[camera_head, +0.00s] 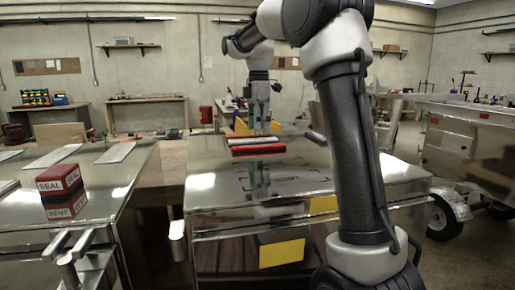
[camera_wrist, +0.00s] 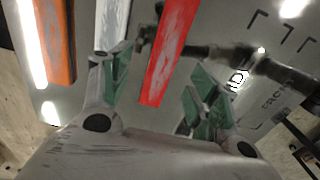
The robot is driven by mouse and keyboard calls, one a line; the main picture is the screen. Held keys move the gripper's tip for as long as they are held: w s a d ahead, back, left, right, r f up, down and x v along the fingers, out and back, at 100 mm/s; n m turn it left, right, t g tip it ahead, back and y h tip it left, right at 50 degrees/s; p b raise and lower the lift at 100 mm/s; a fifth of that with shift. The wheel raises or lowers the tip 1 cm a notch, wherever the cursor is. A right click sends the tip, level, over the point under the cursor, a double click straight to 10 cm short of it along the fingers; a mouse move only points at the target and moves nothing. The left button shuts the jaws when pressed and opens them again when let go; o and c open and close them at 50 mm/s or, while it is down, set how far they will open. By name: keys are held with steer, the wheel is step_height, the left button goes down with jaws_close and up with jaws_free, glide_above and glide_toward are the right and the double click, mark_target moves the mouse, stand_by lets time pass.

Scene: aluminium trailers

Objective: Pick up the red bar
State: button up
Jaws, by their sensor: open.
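The red bar (camera_head: 258,149) lies flat on the shiny metal top of the middle trailer (camera_head: 240,190), in front of a white bar (camera_head: 252,140). My gripper (camera_head: 262,130) points down over the bars, with its fingers spread. In the wrist view my gripper (camera_wrist: 158,88) is open and empty, with green pads on both fingers. Contact with the red bar cannot be told.
A red SEAL box (camera_head: 60,180) and pale flat bars (camera_head: 52,157) lie on the left metal table. A yellow label (camera_head: 282,253) is on the middle trailer's front. Another trailer with a wheel (camera_head: 446,215) stands at right. The middle trailer's near top is clear.

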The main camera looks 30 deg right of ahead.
mark_target(260, 145)
steer(key=f, duration=0.5)
steer(key=shift+s+d+f, duration=0.1)
steer(key=shift+s+f, duration=0.1)
steer(key=shift+s, duration=0.05)
steer(key=c, duration=1.1)
